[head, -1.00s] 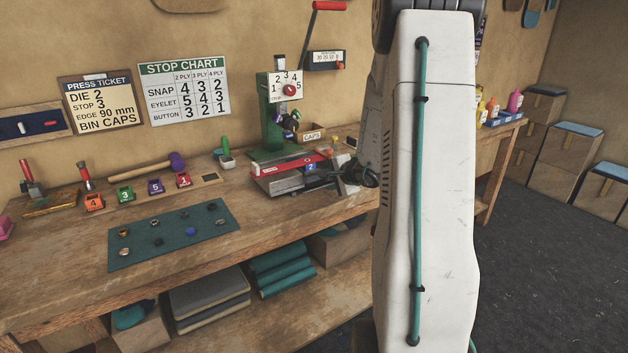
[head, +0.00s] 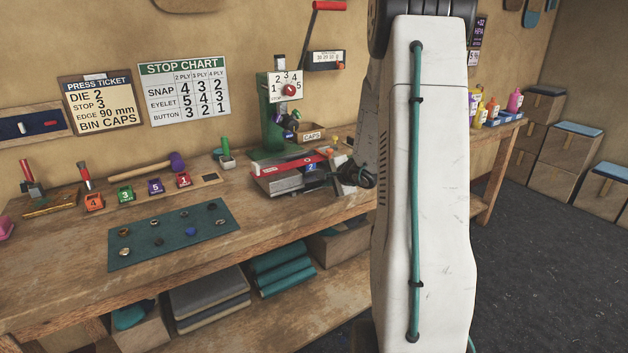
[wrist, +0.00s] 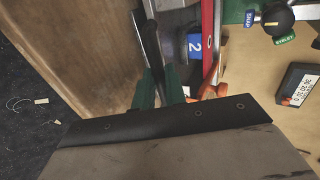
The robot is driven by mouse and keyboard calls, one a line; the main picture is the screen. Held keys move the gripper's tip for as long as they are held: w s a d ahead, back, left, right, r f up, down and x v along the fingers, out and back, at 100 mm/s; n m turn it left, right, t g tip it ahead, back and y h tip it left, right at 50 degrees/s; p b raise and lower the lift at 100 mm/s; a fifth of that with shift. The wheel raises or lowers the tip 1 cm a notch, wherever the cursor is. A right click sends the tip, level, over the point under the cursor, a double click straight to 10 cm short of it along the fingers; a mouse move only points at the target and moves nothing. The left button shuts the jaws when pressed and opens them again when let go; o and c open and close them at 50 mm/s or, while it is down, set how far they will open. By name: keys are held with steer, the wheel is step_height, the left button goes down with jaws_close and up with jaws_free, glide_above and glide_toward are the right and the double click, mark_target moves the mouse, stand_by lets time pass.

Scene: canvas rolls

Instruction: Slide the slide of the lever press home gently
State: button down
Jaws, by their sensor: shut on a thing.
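The green lever press (head: 268,125) stands at the back of the workbench, its red-handled lever raised. Its slide (head: 280,184), a low grey metal part, sits in front of the press base below a red bar (head: 287,163). A blue die marked 2 (head: 311,167) is at its right end; the die (wrist: 195,46) also shows in the wrist view. My gripper (wrist: 158,88) is shut on a narrow metal part of the slide (wrist: 152,45), with green pads on either side. In the head view my arm hides part of the gripper.
A teal mat (head: 170,238) with several small parts lies on the bench at front left. Numbered die blocks (head: 125,195) and a mallet (head: 150,167) lie behind it. A caps bin (head: 310,134) stands right of the press. Bare bench lies between mat and slide.

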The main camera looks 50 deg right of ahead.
mark_target(311, 165)
stand_by(0.3)
steer(key=shift+w+d, duration=0.45)
steer(key=shift+w, duration=1.4)
steer(key=shift+w+d, duration=0.45)
steer(key=shift+w, duration=1.45)
steer(key=shift+w+d, duration=0.45)
steer(key=shift+w, duration=1.4)
steer(key=shift+w+d, duration=0.15)
steer(key=shift+w, duration=0.55)
steer(key=shift+w+d, duration=0.15)
steer(key=shift+w, duration=0.5)
steer(key=c, duration=1.4)
jaws_free()
steer(key=shift+o, duration=0.2)
steer(key=shift+s+f, duration=0.15)
steer(key=shift+s, duration=0.05)
steer(key=v, duration=0.7)
steer(key=shift+s+a+r, duration=0.1)
steer(key=shift+r, duration=0.35)
